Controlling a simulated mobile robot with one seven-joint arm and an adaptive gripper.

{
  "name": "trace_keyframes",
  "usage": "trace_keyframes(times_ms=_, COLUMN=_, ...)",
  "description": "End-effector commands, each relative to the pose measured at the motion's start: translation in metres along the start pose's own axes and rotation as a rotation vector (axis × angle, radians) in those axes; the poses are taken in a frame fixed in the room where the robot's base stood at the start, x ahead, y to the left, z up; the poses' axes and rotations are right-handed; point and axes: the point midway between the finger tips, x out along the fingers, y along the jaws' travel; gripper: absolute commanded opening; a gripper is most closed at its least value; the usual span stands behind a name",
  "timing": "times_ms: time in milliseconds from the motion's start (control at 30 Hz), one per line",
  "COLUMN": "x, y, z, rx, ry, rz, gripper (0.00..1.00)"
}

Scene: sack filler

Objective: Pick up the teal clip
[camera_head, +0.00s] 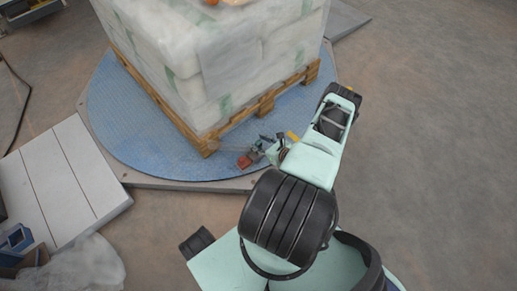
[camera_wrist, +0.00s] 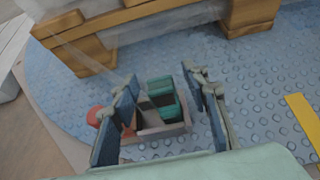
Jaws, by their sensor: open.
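The teal clip (camera_wrist: 160,87) shows in the wrist view as short teal bars on top of a small grey-brown holder (camera_wrist: 172,131). The holder rests on the blue studded plate. My gripper (camera_wrist: 160,112) is open, with one dark blue finger pad on each side of the clip. I see a gap between the clip and the right pad; the left pad overlaps part of the holder. In the head view my gripper (camera_head: 267,146) is low over the plate's front edge, and the clip cannot be made out there.
A round red part (camera_wrist: 95,116) shows left of my left finger. A wooden pallet (camera_head: 208,146) with a wrapped white load (camera_head: 215,70) stands just behind, on the round blue plate (camera_head: 135,137). A yellow strip (camera_wrist: 302,122) marks the plate at right. Open floor lies to the right.

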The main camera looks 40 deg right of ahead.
Motion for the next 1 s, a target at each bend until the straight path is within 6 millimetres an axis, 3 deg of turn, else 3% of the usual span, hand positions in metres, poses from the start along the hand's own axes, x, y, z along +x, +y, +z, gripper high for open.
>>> trace_keyframes(times_ms=67, x=-0.001, y=0.000, z=0.000, rx=0.000, ry=0.000, rz=0.000, gripper=0.42)
trace_keyframes(times_ms=433, x=-0.001, y=0.000, z=0.000, rx=0.000, ry=0.000, rz=0.000, gripper=0.01)
trace_keyframes(times_ms=767, x=-0.001, y=-0.001, z=0.002, rx=-0.001, ry=0.000, rz=0.000, gripper=0.00)
trace_keyframes(times_ms=1000, x=-0.006, y=-0.006, z=0.015, rx=-0.003, ry=-0.001, rz=0.002, gripper=0.00)
